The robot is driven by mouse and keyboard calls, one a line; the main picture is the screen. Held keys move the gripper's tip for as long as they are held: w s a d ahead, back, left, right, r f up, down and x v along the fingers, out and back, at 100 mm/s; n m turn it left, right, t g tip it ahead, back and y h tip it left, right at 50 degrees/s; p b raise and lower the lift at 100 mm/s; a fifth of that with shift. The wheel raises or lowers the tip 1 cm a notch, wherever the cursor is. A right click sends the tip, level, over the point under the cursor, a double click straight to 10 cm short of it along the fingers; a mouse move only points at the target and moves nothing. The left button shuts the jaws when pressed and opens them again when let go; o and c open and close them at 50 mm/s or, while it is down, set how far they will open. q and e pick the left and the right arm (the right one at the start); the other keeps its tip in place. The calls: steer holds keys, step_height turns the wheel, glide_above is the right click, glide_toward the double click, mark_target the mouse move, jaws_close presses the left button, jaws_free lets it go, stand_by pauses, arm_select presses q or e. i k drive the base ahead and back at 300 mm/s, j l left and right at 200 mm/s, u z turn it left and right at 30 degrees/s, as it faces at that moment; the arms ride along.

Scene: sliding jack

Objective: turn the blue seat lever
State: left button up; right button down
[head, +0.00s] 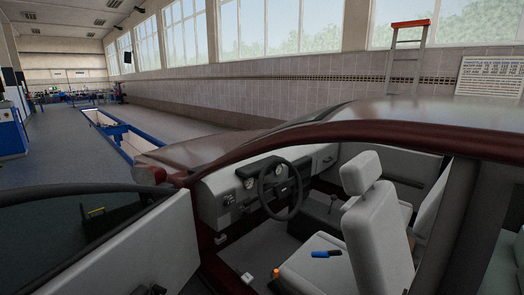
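A small blue and dark object (326,254) shows on the cushion of the light grey front seat (378,235), near its backrest. It is the only blue piece I see at the seat; I cannot tell whether it is the lever or a loose item. An orange piece (276,273) shows at the front lower edge of the seat cushion. The lower side of the seat is cut off by the bottom of the picture. Neither of my grippers can be made out in the head view.
The car's front door (135,250) stands open at the left. The steering wheel (280,190) and dashboard lie ahead of the seat. The dark red door frame (330,131) arches over the opening. The door opening is clear between door and seat.

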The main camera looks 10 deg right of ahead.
mark_target(326, 254)
steer(key=j+z, duration=0.1)
steer(key=z, duration=0.3)
steer(key=j+z, duration=0.1)
steer(key=z, duration=0.25)
steer(key=j+z, duration=0.1)
steer(key=z, duration=0.3)
